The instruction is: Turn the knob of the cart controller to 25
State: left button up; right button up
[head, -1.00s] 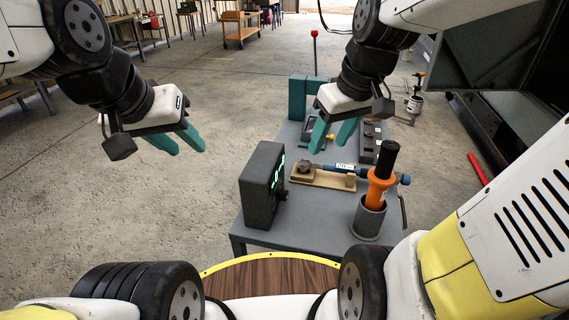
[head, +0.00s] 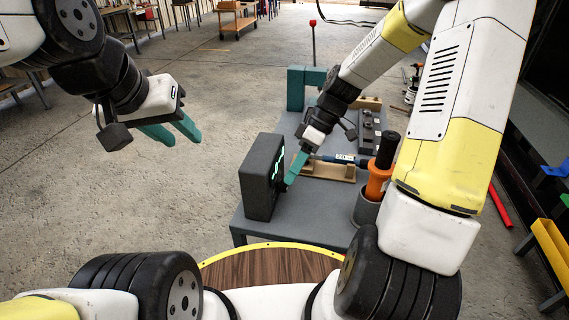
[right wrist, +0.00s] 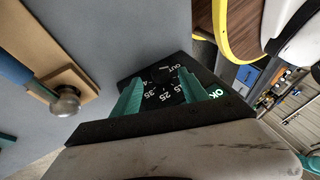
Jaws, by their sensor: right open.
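The cart controller (head: 259,180) is a dark grey box standing on the grey cart, with green lit marks on its right-hand face. In the right wrist view its black panel (right wrist: 178,92) shows white markings including 25, 35 and OUT, and a green OK. The black knob (right wrist: 160,76) is hard to make out against this panel. My right gripper (head: 291,180) is at the controller's face. In the right wrist view its open teal fingers (right wrist: 160,90) point at the panel, either side of the knob area; contact cannot be told. My left gripper (head: 176,137) is open and empty, left of the cart.
On the cart top (head: 310,225), a blue-handled tool (head: 336,158) lies on a wooden rest (head: 328,171), close to my right gripper. An orange tool (head: 378,181) stands in a grey cup (head: 364,208). A teal bracket (head: 296,88) stands at the far end.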

aim_at(284, 187)
jog(key=shift+x, duration=1.85)
grip_shut()
jog(key=g, duration=0.1)
jog(key=g+y, duration=0.1)
jog(key=g, duration=0.1)
jog(key=shift+w+d+f+m, duration=0.15)
jog(key=shift+w+m, duration=0.1)
jog(key=shift+m, duration=0.15)
jog(key=shift+w+f+m+g+y, duration=0.1)
jog(key=shift+m+g+y, duration=0.1)
jog(key=shift+g+y, duration=0.4)
jog(key=shift+w+f+m+g+y, duration=0.1)
jog(key=shift+m+g+y, duration=0.15)
jog(key=shift+g, duration=0.65)
